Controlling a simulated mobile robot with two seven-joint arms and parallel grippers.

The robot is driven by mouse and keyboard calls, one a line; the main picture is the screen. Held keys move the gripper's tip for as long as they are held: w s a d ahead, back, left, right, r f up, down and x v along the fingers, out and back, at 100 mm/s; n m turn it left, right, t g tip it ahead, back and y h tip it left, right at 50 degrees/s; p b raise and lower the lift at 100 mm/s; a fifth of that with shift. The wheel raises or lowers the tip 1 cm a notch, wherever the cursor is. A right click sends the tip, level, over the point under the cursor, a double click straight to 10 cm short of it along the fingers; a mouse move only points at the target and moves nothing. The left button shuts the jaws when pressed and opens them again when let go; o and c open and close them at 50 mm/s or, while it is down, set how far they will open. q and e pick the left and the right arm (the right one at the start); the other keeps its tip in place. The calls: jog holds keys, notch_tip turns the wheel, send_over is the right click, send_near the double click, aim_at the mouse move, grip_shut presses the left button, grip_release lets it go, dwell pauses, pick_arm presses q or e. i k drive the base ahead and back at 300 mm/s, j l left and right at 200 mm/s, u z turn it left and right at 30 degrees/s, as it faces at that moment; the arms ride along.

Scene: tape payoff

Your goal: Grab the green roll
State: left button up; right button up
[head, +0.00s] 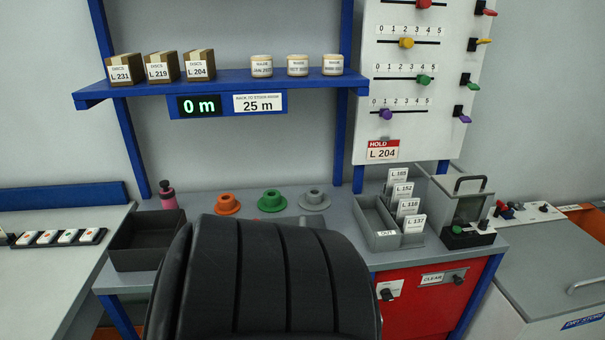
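A green flanged piece (271,201), the only green roll-like thing on the bench, stands at the back of the grey bench top (345,238). It has a wide flat base and a narrower raised hub. It is between a similar orange piece (227,204) on its left and a grey one (314,199) on its right, apart from both. Nothing touches or holds it. Neither of my grippers can be made out. A large black ribbed shape fills the lower middle of the view and hides the front of the bench.
A dark open tray (145,238) and a pink bottle (167,195) are on the left. A grey bin with labelled cards (378,232) and a lidded box (463,212) are on the right. A blue shelf (225,83) with boxes and jars overhangs the back.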

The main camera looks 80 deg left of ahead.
aim_at(271, 202)
jog(key=u, duration=0.5)
jog(key=l+u, duration=0.15)
jog(key=u, duration=0.8)
jog(key=l+u, duration=0.1)
jog(key=u, duration=0.4)
jog(key=k+u, duration=0.1)
jog(key=u, duration=0.85)
jog(key=k+l, duration=0.05)
